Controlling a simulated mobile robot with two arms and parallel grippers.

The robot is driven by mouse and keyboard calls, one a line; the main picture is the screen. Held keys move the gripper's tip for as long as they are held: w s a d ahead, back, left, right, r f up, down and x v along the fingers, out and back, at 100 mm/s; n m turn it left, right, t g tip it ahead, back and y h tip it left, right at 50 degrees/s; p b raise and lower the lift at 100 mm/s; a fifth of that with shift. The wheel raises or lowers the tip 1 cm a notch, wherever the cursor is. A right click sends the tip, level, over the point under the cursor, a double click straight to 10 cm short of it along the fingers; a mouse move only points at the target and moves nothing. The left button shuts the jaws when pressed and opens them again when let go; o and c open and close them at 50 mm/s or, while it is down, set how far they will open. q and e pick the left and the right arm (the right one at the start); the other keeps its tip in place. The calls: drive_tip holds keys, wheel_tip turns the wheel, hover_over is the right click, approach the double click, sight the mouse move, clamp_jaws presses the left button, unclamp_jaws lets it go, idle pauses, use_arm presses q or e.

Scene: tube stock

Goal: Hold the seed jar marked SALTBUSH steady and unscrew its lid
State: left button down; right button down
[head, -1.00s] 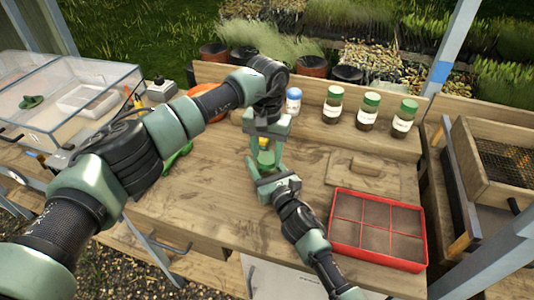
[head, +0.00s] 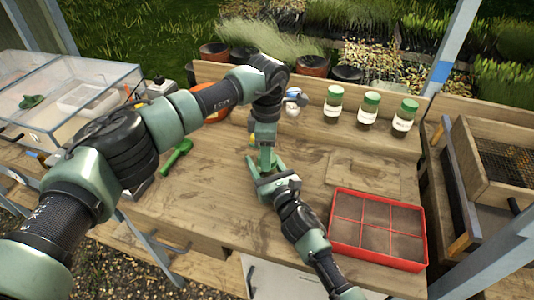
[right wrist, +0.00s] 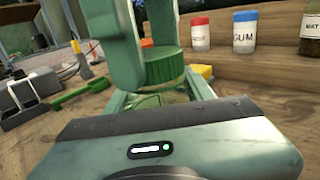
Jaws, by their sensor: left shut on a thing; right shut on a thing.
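The seed jar (right wrist: 150,99) shows as a strip of glass between my right gripper's fingers in the right wrist view. No label on it can be read. Its ribbed green lid (right wrist: 164,65) sits above. My right gripper (head: 266,166) is shut around the jar from the front, low over the bench. My left gripper (head: 266,150) reaches down from above and is shut on the lid; its fingers also show in the right wrist view (right wrist: 143,50). Fingers hide much of the jar, and I cannot tell whether lid and jar are apart.
Several green-lidded jars, one here (head: 368,110), stand along the bench's back. A red-capped jar (right wrist: 201,35) and a blue-capped jar (right wrist: 244,32) stand behind my grippers. A red divided tray (head: 332,225) lies at right, a green scoop (head: 176,157) at left.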

use_arm(q)
drive_tip(key=n, duration=0.4)
drive_tip(key=shift+n, duration=0.4)
drive_tip(key=n, duration=0.4)
drive_tip(key=shift+n, duration=0.4)
drive_tip(key=n, duration=0.6)
drive_tip(key=shift+r+n, duration=0.1)
drive_tip(key=shift+n, duration=0.3)
drive_tip(key=n, duration=0.4)
drive_tip(key=shift+n, duration=0.4)
drive_tip(key=n, duration=1.2)
drive_tip(key=shift+w, duration=0.1)
drive_tip(key=shift+r, duration=0.25)
